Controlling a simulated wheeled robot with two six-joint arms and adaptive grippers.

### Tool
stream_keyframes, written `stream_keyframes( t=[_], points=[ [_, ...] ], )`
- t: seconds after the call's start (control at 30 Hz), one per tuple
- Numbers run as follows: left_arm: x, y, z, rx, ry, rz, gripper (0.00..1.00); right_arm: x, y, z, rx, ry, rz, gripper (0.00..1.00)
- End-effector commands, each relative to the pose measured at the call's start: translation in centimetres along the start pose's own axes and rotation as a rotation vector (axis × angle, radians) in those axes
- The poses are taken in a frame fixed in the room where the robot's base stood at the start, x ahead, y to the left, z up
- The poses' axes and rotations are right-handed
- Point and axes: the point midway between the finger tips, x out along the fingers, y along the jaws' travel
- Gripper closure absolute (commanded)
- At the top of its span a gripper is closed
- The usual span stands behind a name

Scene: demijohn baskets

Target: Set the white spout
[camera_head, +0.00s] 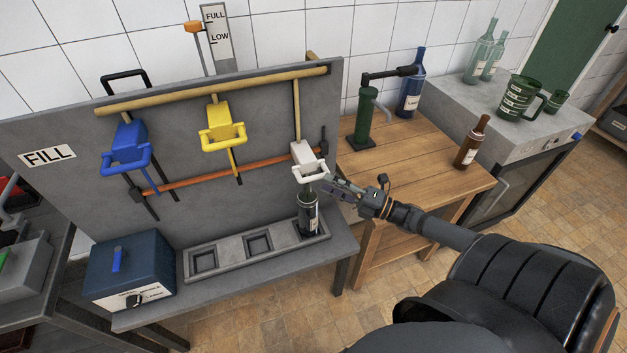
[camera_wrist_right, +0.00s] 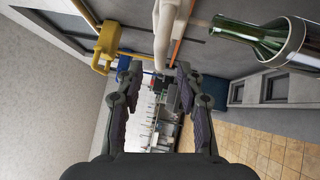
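The white spout (camera_head: 307,160) hangs at the right end of the filling panel, with its looped handle facing out. A dark bottle with a label (camera_head: 308,214) stands upright in the right-hand recess of the tray (camera_head: 225,262), its neck under the white spout. My right gripper (camera_head: 329,186) is just right of and below the spout's handle, close to the bottle's neck. In the right wrist view the fingers (camera_wrist_right: 158,70) are apart with nothing clearly between them. The white spout (camera_wrist_right: 167,28) and green bottle neck (camera_wrist_right: 240,32) show above them. My left gripper is not in view.
Blue (camera_head: 129,143) and yellow (camera_head: 221,127) spouts hang to the left on the panel. A blue box (camera_head: 130,268) stands left of the tray. On the wooden table (camera_head: 425,150) stand a green corker (camera_head: 364,120), a blue bottle (camera_head: 410,85) and a brown bottle (camera_head: 471,143).

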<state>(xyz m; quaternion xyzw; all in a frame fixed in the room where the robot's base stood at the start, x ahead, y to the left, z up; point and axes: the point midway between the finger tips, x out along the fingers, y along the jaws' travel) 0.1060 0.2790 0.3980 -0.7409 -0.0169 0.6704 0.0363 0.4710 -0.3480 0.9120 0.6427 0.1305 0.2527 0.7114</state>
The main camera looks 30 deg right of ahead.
Motion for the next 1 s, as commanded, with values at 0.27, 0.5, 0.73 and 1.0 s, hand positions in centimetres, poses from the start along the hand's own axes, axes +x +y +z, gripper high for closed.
stream_keyframes(
  t=[0.27,0.5,0.73,1.0],
  points=[
    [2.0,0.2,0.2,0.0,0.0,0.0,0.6,4.8,-0.2,0.0,0.001,-0.001,0.003,0.63],
    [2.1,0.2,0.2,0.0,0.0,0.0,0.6,5.6,-0.1,0.0,0.002,-0.002,-0.001,0.63],
    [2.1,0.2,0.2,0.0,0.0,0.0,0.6,5.5,-0.1,0.0,0.002,-0.001,-0.002,0.76],
    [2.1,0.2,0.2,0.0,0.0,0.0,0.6,5.5,-0.1,0.0,0.002,-0.001,-0.002,1.0]
  ],
)
